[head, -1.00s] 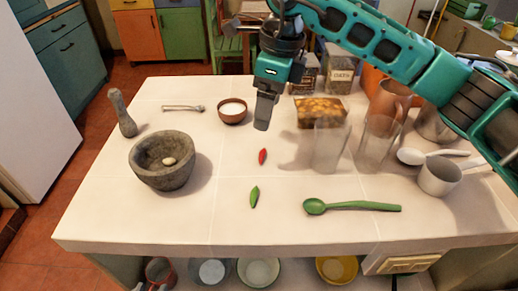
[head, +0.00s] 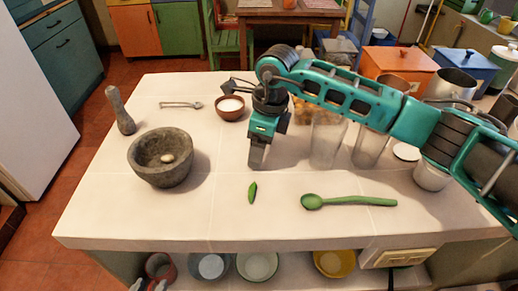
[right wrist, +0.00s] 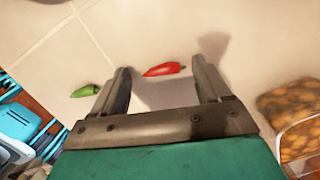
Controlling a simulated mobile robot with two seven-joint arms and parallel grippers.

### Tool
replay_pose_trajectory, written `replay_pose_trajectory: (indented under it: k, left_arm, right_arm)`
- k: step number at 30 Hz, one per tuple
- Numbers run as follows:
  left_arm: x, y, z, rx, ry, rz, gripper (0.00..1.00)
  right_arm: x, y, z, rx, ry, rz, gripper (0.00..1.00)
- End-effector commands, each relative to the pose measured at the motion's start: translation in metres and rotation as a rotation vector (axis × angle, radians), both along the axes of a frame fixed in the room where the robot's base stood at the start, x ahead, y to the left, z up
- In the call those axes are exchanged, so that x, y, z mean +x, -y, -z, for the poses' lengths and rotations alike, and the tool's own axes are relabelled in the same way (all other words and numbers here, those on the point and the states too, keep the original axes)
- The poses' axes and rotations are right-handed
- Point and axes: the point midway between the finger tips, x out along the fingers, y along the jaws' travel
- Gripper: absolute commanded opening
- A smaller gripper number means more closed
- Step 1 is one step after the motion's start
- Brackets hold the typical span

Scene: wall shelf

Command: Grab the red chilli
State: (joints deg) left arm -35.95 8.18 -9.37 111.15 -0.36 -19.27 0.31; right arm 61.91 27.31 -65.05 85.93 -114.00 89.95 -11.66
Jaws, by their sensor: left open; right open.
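The red chilli (right wrist: 163,69) lies on the pale tiled counter in the right wrist view. It shows in the gap between the open fingers of my right gripper (right wrist: 162,65), closer to the left finger. I cannot tell whether the fingertips touch the counter. In the head view my right gripper (head: 257,158) points down over the counter and hides the red chilli. A green chilli (head: 252,192) lies in front of it; it also shows left of the fingers in the right wrist view (right wrist: 85,91). My left gripper (head: 149,286) shows only its fingertips at the bottom edge, open and empty.
A stone mortar (head: 162,158) and a pestle (head: 120,111) stand on the left. A small brown bowl (head: 230,108) is behind the right gripper. Clear glasses (head: 325,143) stand to the right. A green spoon (head: 348,201) lies at the front right. The front left counter is clear.

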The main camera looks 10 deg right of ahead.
Motion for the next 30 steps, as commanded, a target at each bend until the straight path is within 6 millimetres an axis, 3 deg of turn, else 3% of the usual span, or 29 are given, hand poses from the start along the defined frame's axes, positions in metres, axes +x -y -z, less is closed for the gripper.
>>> replay_pose_trajectory:
  k: [5,21,30]
  left_arm:
    - [0.0002,0.0,0.0,0.0,0.001,0.0,0.43]
    - [0.0024,-0.0003,-0.0014,0.0,0.005,0.0,0.43]
    - [0.0027,-0.0004,-0.0015,0.001,0.006,-0.001,0.43]
  right_arm:
    - [0.0,0.0,0.0,0.0,0.0,0.0,0.75]
    - [0.0,0.0001,-0.0004,0.0,0.0,0.0,0.23]
    - [0.0002,0.0001,-0.002,0.0,0.001,0.0,0.21]
